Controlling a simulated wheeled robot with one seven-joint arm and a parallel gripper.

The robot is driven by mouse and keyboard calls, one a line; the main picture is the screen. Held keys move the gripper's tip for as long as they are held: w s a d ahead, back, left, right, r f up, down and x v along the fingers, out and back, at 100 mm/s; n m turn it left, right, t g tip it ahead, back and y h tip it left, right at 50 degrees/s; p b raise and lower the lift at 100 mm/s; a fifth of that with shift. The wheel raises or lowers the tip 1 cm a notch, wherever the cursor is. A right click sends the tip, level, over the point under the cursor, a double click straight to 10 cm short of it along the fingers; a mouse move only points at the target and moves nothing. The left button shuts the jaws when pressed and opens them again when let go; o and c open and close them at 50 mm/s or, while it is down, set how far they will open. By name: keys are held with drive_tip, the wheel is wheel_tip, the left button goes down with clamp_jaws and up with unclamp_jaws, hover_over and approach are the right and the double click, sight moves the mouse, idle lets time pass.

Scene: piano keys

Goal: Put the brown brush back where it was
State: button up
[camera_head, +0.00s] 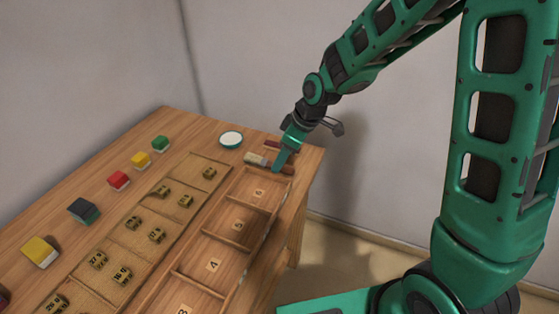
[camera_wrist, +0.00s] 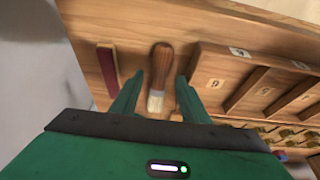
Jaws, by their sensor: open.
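The brush, with a brown handle and pale bristles, lies on the wooden table in the wrist view (camera_wrist: 161,66). In the head view its pale bristle end (camera_head: 254,159) shows left of my gripper and part of the handle shows to the right. My gripper (camera_head: 278,166) is open and points down at the table's far end. In the wrist view my two fingers (camera_wrist: 160,77) are on either side of the brush, with visible gaps. I cannot tell whether the fingertips are at the brush's height.
A dark red bar (camera_wrist: 107,69) lies beside the brush. A numbered wooden compartment tray (camera_head: 240,224) is close by. A round white dish (camera_head: 231,139), a sand-coloured tray (camera_head: 130,238) with number-marked pieces and several coloured blocks (camera_head: 119,180) stand to the left. The table edge is near.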

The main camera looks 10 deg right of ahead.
drive_tip(key=v, duration=1)
drive_tip(key=shift+r, duration=0.2)
drive_tip(key=s+d+r+m+h, duration=0.1)
drive_tip(key=s+d+m, duration=0.45)
drive_tip(key=d, duration=0.45)
drive_tip(key=s+d+r+m+h, duration=0.15)
drive_tip(key=s+d+m, duration=0.25)
drive_tip(key=s+d, duration=0.4)
drive_tip(key=s+d+m+g, duration=0.1)
drive_tip(key=s+d+m, duration=0.3)
drive_tip(key=s, duration=0.3)
drive_tip(key=s+d+m+g, duration=0.1)
drive_tip(key=s+d+m, duration=0.3)
drive_tip(key=s, duration=0.3)
drive_tip(key=shift+f+g+h, duration=0.2)
drive_tip(key=shift+g+h, duration=0.1)
drive_tip(key=shift+h, duration=0.05)
drive_tip(key=shift+s, duration=0.15)
